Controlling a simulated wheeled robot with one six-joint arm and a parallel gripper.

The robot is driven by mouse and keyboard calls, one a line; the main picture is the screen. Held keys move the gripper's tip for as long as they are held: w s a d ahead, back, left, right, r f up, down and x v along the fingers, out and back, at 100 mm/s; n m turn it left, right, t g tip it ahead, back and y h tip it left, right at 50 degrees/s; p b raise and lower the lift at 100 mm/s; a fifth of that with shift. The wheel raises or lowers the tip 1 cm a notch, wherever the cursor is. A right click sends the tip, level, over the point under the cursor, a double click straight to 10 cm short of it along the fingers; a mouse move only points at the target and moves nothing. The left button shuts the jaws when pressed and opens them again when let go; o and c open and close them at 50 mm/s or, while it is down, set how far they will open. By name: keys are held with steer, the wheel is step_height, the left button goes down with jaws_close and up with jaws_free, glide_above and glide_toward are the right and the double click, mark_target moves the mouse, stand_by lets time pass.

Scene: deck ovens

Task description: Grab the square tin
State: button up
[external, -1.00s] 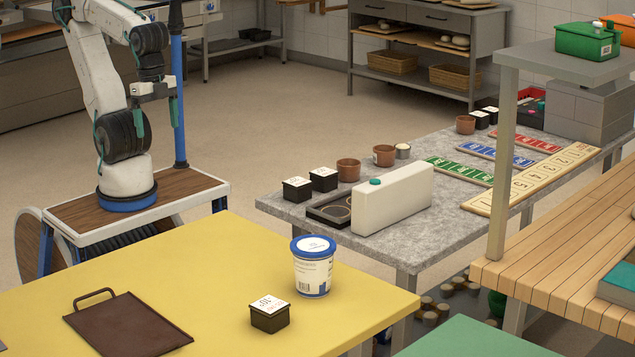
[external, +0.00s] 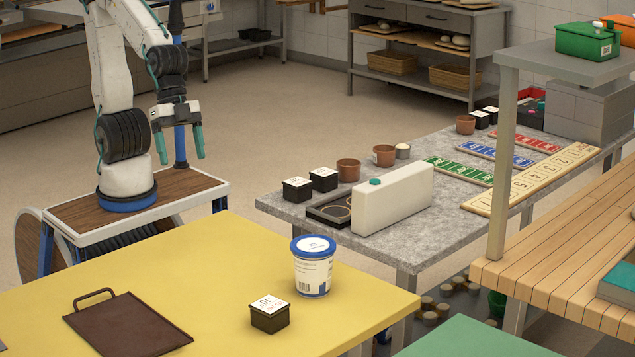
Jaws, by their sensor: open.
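A square black tin with a white printed lid (external: 269,314) sits on the yellow table near its right end. Other square black tins with white lids stand on the grey stone table: two at its near left end (external: 297,190) (external: 323,179) and two at its far end (external: 480,120) (external: 492,114). My gripper (external: 180,158) is open and empty, with its green fingers pointing down above my base. It is well apart from all the tins, to the left of the grey table and behind the yellow one.
A white tub with a blue lid (external: 313,267) stands just behind the tin on the yellow table (external: 210,262). A brown tray with a handle (external: 128,325) lies to the left. A white block (external: 392,198) stands on the grey table (external: 450,205) beside brown cups (external: 348,170).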

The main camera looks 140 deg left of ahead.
steer(key=w+d+f+t, duration=0.2)
steer(key=w+d+f, duration=0.1)
steer(key=w, duration=0.5)
steer(key=w+d+f+t, duration=0.2)
steer(key=w+f, duration=0.1)
steer(key=w, duration=0.6)
steer(key=n+t, duration=0.1)
steer(key=t, duration=0.1)
glide_toward(266, 303)
steer(key=f+t+y, duration=0.1)
steer(key=d+f+t+y, duration=0.1)
steer(key=shift+w+d+n+t+y, duration=0.1)
steer(key=shift+w+n+t+y, duration=0.2)
steer(key=x, duration=0.7)
steer(key=shift+w+d+f, duration=0.25)
steer(key=shift+f, duration=0.15)
steer(key=c, duration=1.2)
